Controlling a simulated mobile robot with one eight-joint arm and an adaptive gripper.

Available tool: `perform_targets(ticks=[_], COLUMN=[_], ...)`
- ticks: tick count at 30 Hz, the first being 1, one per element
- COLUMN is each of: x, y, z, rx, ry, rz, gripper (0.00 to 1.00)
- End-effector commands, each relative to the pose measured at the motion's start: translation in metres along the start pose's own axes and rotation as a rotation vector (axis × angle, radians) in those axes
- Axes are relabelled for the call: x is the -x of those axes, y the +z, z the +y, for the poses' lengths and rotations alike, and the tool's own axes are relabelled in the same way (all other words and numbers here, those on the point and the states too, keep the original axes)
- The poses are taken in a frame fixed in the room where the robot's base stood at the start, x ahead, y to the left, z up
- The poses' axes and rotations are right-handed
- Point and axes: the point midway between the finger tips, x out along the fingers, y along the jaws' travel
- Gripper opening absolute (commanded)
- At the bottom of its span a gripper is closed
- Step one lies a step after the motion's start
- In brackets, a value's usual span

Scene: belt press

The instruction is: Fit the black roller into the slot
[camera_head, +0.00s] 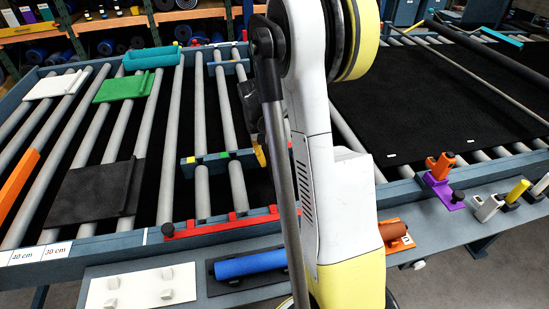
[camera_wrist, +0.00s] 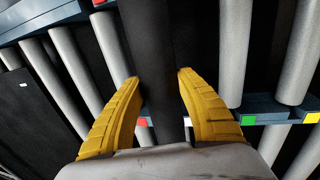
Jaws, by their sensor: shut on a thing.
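The black roller (camera_wrist: 147,35) runs up the middle of the wrist view between the yellow fingers of my gripper (camera_wrist: 164,80), which is shut on it. The roller passes in front of a blue crossbar (camera_wrist: 272,104) with coloured marks. I cannot tell whether it touches the bar or sits in a slot. In the head view this crossbar (camera_head: 204,161) spans the grey rollers, and one yellow finger of my gripper (camera_head: 260,155) shows beside its right end.
A red notched strip (camera_head: 222,223) lies along the front edge. Black, green and white plates (camera_head: 93,190) lie on the rollers at left. A blue roller (camera_head: 250,264) and white plate (camera_head: 142,289) lie on the front shelf. A black belt (camera_head: 425,105) covers the right side.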

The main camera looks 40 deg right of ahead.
Motion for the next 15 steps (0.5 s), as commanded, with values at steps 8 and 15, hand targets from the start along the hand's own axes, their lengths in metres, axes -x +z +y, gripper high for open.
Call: perform_targets(ticks=[8, 15], x=[0.0001, -0.0083], y=[0.0003, 0.0008], z=[0.0002, -0.0015], rx=[0.001, 0.001], ry=[0.000, 0.000], rz=[0.001, 0.001], gripper=[0.01, 0.01])
